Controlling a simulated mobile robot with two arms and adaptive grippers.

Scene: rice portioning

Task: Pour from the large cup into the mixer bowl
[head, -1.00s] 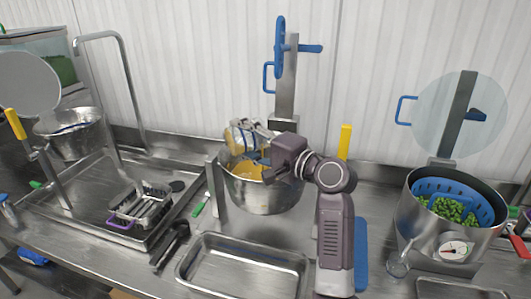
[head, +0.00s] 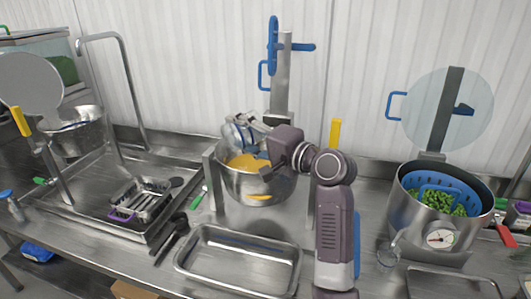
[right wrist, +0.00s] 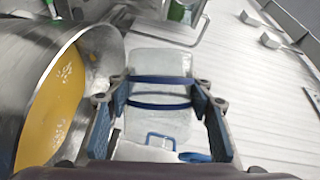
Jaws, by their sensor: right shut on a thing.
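The mixer bowl (head: 258,186) is a steel bowl below the mixer post, with orange-yellow contents inside; it also fills the left of the right wrist view (right wrist: 22,70). My right gripper (head: 250,128) is above the bowl's back rim, shut on the large cup (head: 232,137). The cup is clear, with blue bands, and is tilted over the bowl. In the right wrist view the cup (right wrist: 160,122) sits between the two blue-padded fingers and looks clear, with little or no orange in it. My left gripper is not in view.
An empty steel tray (head: 240,262) lies in front of the bowl. A pot (head: 440,222) with a blue basket of green peas stands at right. A sink (head: 100,210) with a small rack (head: 145,198) is at left. A yellow handle (head: 335,135) stands upright beside my right arm.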

